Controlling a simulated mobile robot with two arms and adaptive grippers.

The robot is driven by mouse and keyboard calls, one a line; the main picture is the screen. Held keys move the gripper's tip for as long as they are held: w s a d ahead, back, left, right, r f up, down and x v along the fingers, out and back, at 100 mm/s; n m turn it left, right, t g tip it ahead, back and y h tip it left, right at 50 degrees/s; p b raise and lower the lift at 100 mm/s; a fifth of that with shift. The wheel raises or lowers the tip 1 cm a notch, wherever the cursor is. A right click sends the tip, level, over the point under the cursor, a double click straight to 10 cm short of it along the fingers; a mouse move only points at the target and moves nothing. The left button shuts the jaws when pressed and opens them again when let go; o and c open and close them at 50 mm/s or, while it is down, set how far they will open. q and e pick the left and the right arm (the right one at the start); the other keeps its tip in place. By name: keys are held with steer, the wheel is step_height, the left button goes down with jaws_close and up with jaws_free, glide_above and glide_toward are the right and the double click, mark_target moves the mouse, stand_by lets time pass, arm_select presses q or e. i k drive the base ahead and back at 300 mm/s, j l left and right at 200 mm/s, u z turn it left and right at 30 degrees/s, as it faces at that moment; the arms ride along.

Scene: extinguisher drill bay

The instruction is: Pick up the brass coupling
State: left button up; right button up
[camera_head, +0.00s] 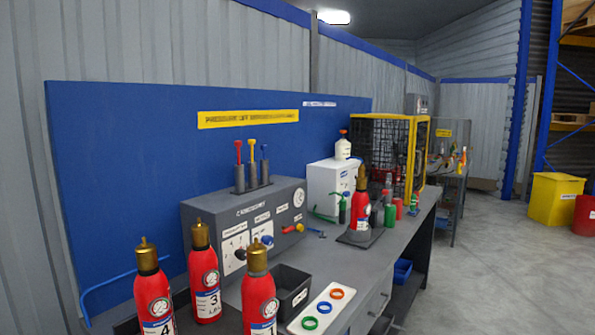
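No separate brass coupling can be made out for certain. Brass-coloured fittings show on top of the red extinguishers: one on the front extinguisher (258,257), one on the extinguisher marked 3 (199,234), and one on the extinguisher marked 4 (146,254). A further brass-coloured top (362,180) is on the red extinguisher standing on a dark plate farther along the bench. Which of these is the coupling, I cannot tell. Neither of my grippers is in view.
A black bin (298,301) and a white tray (318,298) with orange, blue and green rings are at the near bench end. A grey control box (215,222) stands behind. A yellow-framed cage (410,150) is farther back. Open floor (500,270) lies right.

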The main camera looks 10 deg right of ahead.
mark_target(362, 169)
steer(key=i+l+u, duration=0.15)
steer(key=l+u, duration=0.3)
steer(key=i+l+u, duration=0.1)
steer(key=l+u, duration=0.8)
steer(key=l, duration=0.15)
